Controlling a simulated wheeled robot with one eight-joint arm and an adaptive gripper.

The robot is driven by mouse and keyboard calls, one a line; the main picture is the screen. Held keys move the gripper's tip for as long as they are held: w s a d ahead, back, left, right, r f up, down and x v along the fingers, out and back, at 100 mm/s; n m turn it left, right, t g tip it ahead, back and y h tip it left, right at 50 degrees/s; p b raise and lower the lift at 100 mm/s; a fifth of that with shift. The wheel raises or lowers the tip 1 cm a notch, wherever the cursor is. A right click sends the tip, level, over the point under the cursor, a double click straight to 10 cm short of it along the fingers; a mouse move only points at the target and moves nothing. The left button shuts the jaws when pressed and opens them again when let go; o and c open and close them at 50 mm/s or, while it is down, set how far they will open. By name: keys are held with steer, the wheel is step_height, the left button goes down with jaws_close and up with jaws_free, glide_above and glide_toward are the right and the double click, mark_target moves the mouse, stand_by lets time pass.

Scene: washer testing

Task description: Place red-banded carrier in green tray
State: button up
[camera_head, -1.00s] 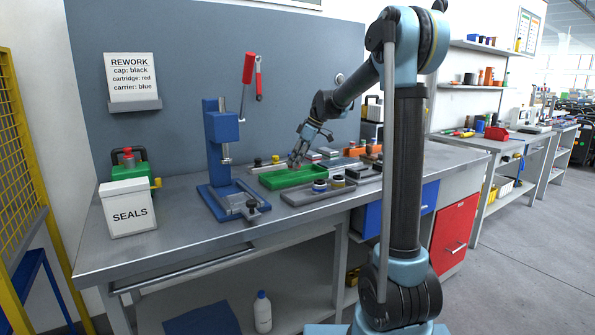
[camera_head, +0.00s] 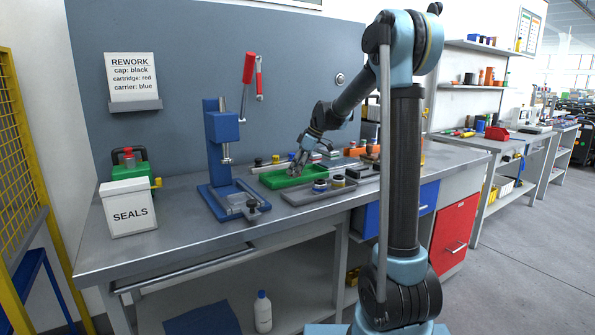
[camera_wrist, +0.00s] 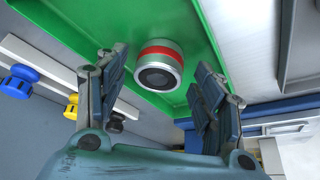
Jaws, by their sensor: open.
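The red-banded carrier (camera_wrist: 160,62), a silver cylinder with a red stripe and a dark round end, is in the green tray (camera_wrist: 211,22) in the wrist view. The carrier appears to stand on the tray floor, near one wall. My gripper (camera_wrist: 162,88) is open, with its fingers on either side of the carrier and a visible gap to each. In the head view my gripper (camera_head: 297,168) is low over the green tray (camera_head: 310,181), and the carrier cannot be made out there.
A grey tray (camera_head: 298,196) with small round parts lies in front of the green tray. A blue press (camera_head: 222,150) with a red lever stands to the left. Small yellow and dark parts (camera_head: 258,161) are behind the green tray.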

steer(key=w+v, duration=0.1)
steer(key=v, duration=1.1)
steer(key=s+d+f+m+h, duration=0.1)
steer(key=s+d+f+m, duration=0.15)
steer(key=s, duration=0.55)
steer(key=s+d+f+m+t+h, duration=0.1)
steer(key=s+d+f+m, duration=0.2)
steer(key=s, duration=0.4)
steer(key=s+d+f+m+h, duration=0.1)
steer(key=s+d+f+m, duration=0.1)
steer(key=s+d, duration=0.45)
steer(key=s+d+f+m+h, duration=0.1)
steer(key=s+d+f+m, duration=0.2)
steer(key=s+f, duration=0.5)
steer(key=s+d+f+m+h, duration=0.1)
steer(key=s+d+f+m, duration=0.2)
steer(key=s+f, duration=0.6)
steer(key=s+m, duration=0.2)
steer(key=s, duration=0.1)
steer(key=shift+d+t, duration=0.3)
steer(key=shift+w+f, duration=0.1)
